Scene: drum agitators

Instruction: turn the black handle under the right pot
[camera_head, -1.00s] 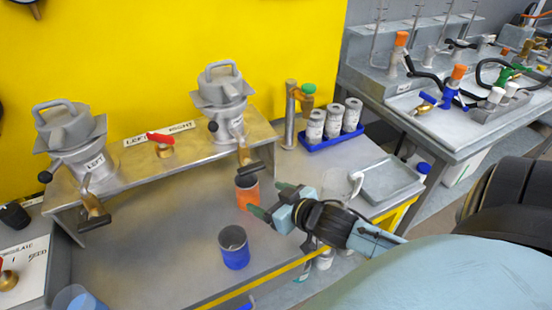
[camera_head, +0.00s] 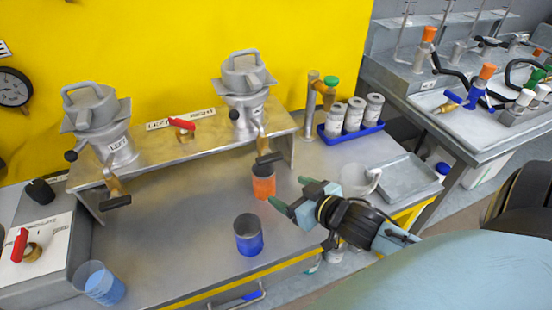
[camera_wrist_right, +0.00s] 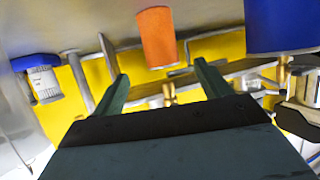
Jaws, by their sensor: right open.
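The right pot (camera_head: 245,88) is a grey metal vessel with a loop lid, set on a raised metal shelf. Under it a brass valve carries a black bar handle (camera_head: 269,158), just above the orange cup (camera_head: 264,184). My right gripper (camera_head: 290,193) is open and empty, to the right of the orange cup and below and right of the handle. In the right wrist view the open fingers (camera_wrist_right: 161,72) point toward the orange cup (camera_wrist_right: 156,37), with nothing between them. The black handle cannot be made out clearly there. My left gripper is not in view.
A blue cup (camera_head: 248,236) stands in front of the orange cup. A clear mug (camera_head: 356,180) and a grey tray (camera_head: 398,182) are to the right. White canisters in a blue holder (camera_head: 350,136) stand behind. The left pot (camera_head: 100,125) has its own black handle (camera_head: 117,202).

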